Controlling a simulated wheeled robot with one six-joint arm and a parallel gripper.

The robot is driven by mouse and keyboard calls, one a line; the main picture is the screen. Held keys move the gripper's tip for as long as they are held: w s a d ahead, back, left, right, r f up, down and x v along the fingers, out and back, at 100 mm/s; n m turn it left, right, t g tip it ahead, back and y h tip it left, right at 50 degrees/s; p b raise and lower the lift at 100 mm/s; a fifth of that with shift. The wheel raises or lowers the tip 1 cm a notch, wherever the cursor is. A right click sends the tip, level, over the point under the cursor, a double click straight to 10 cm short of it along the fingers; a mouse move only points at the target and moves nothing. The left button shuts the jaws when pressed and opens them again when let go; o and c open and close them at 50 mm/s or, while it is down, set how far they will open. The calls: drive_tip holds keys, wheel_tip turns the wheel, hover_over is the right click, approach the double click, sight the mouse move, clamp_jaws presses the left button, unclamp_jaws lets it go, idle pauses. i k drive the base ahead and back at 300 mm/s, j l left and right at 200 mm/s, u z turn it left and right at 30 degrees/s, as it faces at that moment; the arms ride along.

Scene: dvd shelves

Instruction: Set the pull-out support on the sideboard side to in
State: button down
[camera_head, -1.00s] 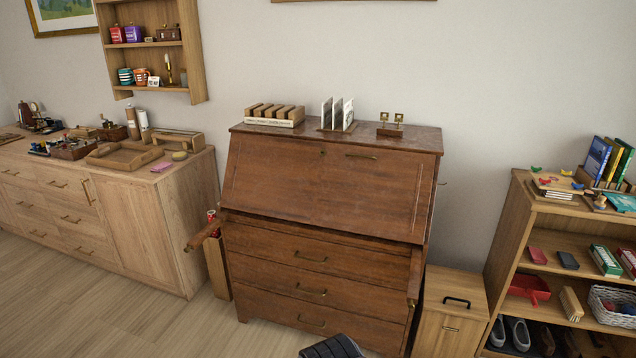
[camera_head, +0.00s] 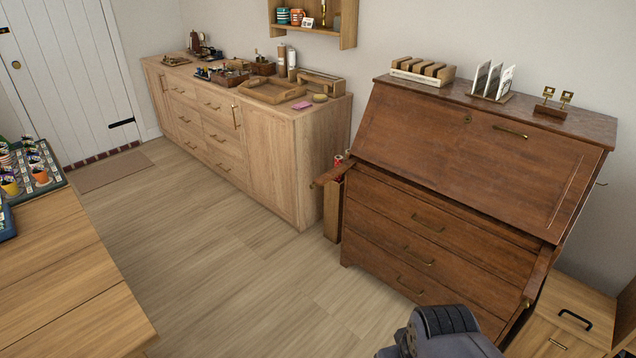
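A brown wooden bureau (camera_head: 430,160) with a closed sloping front stands against the wall at the right. Its pull-out support on the sideboard side (camera_head: 331,175) is a wooden bar that sticks out forward at the bureau's left, below the sloping front. The other support (camera_head: 541,280) also sticks out, at the bureau's right. The light oak sideboard (camera_head: 262,150) stands to the left of the bureau. A dark grey part of my arm shows at the bottom edge, in front of the bureau's lower drawers. My gripper's fingers are not visible.
A narrow wooden bin (camera_head: 333,208) with rolls in it stands between sideboard and bureau, close under the left support. A wooden table (camera_head: 75,275) fills the lower left. The floor (camera_head: 225,260) between is clear. A low cabinet (camera_head: 567,315) stands right of the bureau.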

sight(326, 178)
drive_tip(key=i+u, duration=0.2)
drive_tip(key=i, duration=0.3)
drive_tip(key=i+u, duration=0.2)
drive_tip(key=i, duration=0.3)
drive_tip(key=i+l+u, duration=0.2)
drive_tip(key=i, duration=0.25)
drive_tip(key=i+l+u, duration=0.2)
drive_tip(key=i, duration=0.3)
